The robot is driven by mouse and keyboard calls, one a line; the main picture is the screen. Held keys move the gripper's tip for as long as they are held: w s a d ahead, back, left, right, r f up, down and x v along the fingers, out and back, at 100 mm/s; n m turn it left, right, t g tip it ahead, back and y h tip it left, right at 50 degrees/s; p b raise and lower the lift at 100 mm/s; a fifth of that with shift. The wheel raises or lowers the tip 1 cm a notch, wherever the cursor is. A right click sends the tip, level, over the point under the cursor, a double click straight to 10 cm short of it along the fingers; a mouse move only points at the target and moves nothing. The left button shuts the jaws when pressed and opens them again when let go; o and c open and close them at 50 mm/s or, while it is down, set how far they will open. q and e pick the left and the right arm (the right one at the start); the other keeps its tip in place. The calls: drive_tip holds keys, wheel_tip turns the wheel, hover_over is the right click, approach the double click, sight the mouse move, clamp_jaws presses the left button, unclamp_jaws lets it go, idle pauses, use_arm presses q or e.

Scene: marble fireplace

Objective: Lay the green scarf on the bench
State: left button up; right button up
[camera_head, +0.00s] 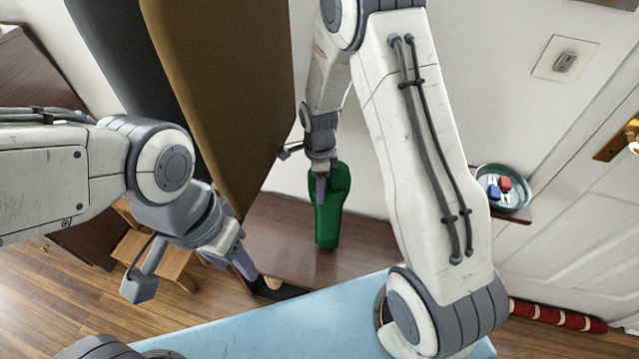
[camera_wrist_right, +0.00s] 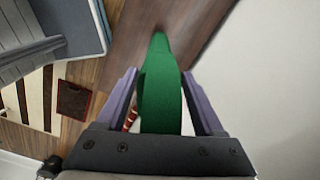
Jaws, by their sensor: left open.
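The green scarf (camera_head: 328,218) is a long narrow strip at my right gripper (camera_head: 320,188). Its lower end is over or on the dark brown bench (camera_head: 275,235); I cannot tell if it touches. In the right wrist view the scarf (camera_wrist_right: 160,95) runs between the two purple fingers (camera_wrist_right: 160,75), out over the bench (camera_wrist_right: 130,45). Slim gaps show beside it, and I cannot tell whether the fingers pinch it. My left gripper (camera_head: 240,262) is open and empty, left of the bench's near end.
A light blue surface (camera_head: 290,330) lies in front of the bench. A teal bowl (camera_head: 502,189) with red and blue items sits on a small shelf at right. A red roll (camera_head: 555,316) lies by the door. A tall brown panel (camera_head: 225,90) stands at the back left.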

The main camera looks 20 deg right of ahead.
drive_tip(key=shift+o, duration=0.9)
